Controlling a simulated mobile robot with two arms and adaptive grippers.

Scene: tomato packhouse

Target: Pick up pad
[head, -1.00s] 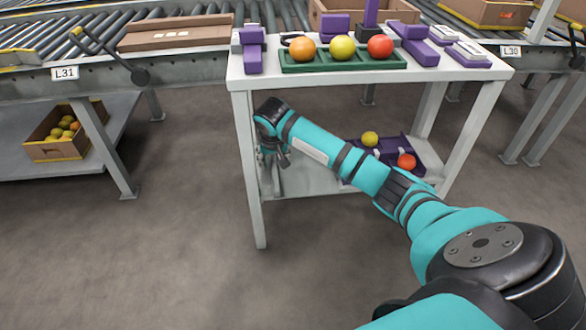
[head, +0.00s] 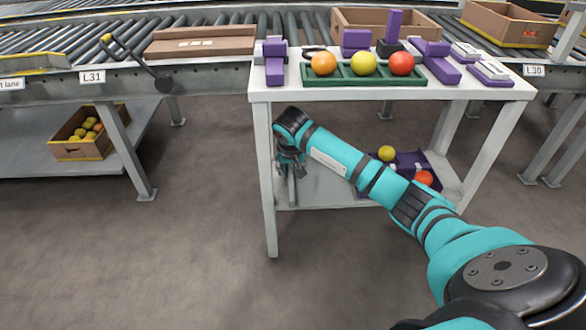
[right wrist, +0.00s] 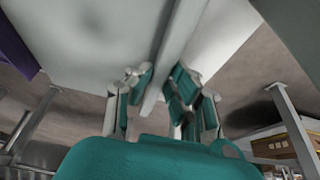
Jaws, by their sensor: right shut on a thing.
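My right gripper (head: 290,165) points down beside the left end of the table's lower shelf (head: 330,192), close to the front left leg. In the right wrist view its two teal-padded fingers (right wrist: 162,92) stand on either side of a pale grey strip (right wrist: 172,60) and are shut on it. I cannot tell whether this strip is the pad or part of the table. No other thing can be made out clearly as the pad. My left gripper is out of view.
The white table (head: 400,92) carries a green tray (head: 330,80) with tomatoes, purple blocks and small devices. A purple tray (head: 405,165) with two tomatoes lies on the shelf. A conveyor (head: 120,65) runs behind. Floor at front left is clear.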

